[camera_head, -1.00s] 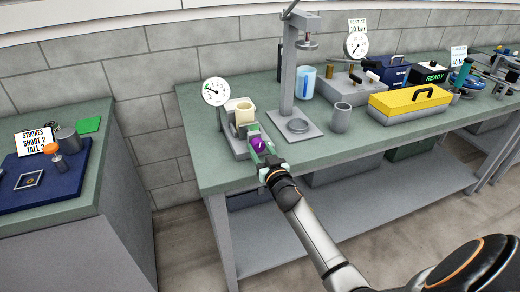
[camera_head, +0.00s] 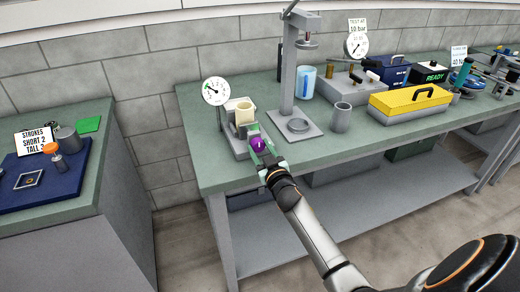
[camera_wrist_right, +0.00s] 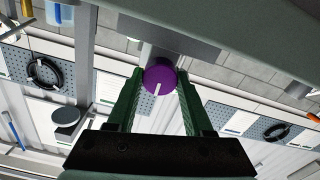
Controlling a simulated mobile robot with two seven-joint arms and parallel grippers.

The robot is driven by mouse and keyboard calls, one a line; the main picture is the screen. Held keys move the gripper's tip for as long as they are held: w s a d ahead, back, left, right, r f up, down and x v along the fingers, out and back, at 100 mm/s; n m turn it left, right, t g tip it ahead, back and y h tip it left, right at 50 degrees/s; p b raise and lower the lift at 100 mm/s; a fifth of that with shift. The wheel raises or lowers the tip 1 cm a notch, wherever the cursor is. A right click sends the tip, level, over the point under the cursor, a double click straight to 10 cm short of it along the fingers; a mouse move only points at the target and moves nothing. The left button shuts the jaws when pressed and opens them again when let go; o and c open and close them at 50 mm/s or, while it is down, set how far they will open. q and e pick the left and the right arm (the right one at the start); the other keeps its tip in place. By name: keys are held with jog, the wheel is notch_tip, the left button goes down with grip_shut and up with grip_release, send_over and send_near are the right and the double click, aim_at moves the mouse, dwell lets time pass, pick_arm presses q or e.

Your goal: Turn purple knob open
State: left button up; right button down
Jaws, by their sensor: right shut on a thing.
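The purple knob (camera_head: 258,145) sits on the front of a small grey fixture (camera_head: 238,148) at the left front corner of the green bench. In the right wrist view the knob (camera_wrist_right: 160,78) is round and has a white mark pointing down and slightly left. My right gripper (camera_head: 259,147) reaches it from the front, and its green fingers are shut on the knob. The fingers also show on both sides of the knob in the wrist view (camera_wrist_right: 160,88). My left gripper is not in view.
A dial gauge (camera_head: 215,92) stands behind the fixture. A second bench with a blue mat (camera_head: 50,188) is at the left.

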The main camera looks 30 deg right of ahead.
jog(key=n, duration=0.5)
jog(key=shift+f+n, duration=0.1)
jog(key=shift+n, duration=0.3)
jog(key=n+b, duration=0.1)
jog(key=n, duration=1.2)
jog(key=shift+n, duration=0.3)
jog(key=n, duration=0.4)
jog(key=n+p, duration=0.1)
jog(key=n, duration=0.3)
jog(key=n+p, duration=0.2)
jog(key=n, duration=0.2)
jog(key=shift+n+p, duration=0.6)
jog(key=shift+n, duration=1.5)
